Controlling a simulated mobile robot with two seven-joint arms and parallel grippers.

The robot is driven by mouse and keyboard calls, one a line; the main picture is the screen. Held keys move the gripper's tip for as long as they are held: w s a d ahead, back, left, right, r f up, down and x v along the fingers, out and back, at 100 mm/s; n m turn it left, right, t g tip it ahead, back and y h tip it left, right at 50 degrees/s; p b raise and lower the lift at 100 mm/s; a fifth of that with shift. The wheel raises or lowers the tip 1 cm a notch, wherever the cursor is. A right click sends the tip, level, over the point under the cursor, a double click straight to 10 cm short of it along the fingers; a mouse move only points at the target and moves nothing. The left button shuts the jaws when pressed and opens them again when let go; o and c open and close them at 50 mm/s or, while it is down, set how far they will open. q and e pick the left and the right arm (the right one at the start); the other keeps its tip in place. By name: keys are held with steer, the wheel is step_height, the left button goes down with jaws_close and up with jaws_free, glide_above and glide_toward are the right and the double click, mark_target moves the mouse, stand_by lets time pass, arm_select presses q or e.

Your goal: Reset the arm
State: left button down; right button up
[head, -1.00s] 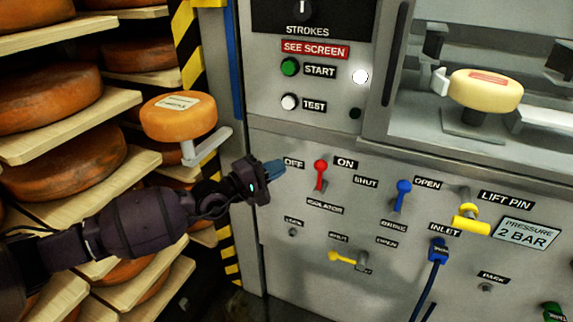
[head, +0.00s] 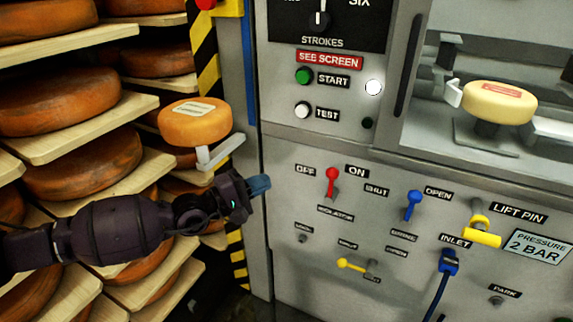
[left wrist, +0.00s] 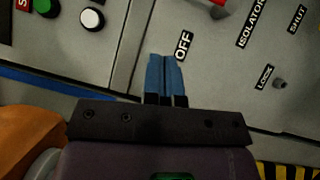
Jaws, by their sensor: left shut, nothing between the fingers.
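My left arm comes in from the left in the head view. Its gripper (head: 260,185) has blue fingers and is shut and empty, in front of the left edge of the grey machine panel (head: 310,265). In the left wrist view the blue fingers (left wrist: 166,75) lie together, beside the OFF label. The red isolator lever (head: 332,182) stands up on the panel, right of the gripper and apart from it. My right gripper does not show.
An orange cheese wheel (head: 195,122) sits on a grey bracket above my left gripper. Shelves with several cheese wheels stand at left. The panel carries a blue lever (head: 412,204), yellow handles and a blue hose plug (head: 447,262). A pale cheese (head: 498,102) sits in the machine recess.

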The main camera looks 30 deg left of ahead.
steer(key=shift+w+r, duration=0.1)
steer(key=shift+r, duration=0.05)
arm_select(q)
steer(key=s+d+f+m+g+y+p, duration=0.1)
steer(key=s+f+m+y+p, duration=0.2)
steer(key=s, duration=0.8)
steer(key=s+f+m+g+y+p, duration=0.2)
steer(key=s+f+m, duration=0.4)
steer(key=s, duration=0.5)
steer(key=s+d+f+m+g+y+p, duration=0.1)
steer(key=s+f+m+y+p, duration=0.3)
steer(key=s, duration=0.8)
step_height(320, 180, down, 2)
steer(key=shift+d+f+m+g+y+p, duration=0.2)
steer(key=shift+d+m+g+y+p, duration=0.15)
steer(key=shift+m+g+y, duration=0.3)
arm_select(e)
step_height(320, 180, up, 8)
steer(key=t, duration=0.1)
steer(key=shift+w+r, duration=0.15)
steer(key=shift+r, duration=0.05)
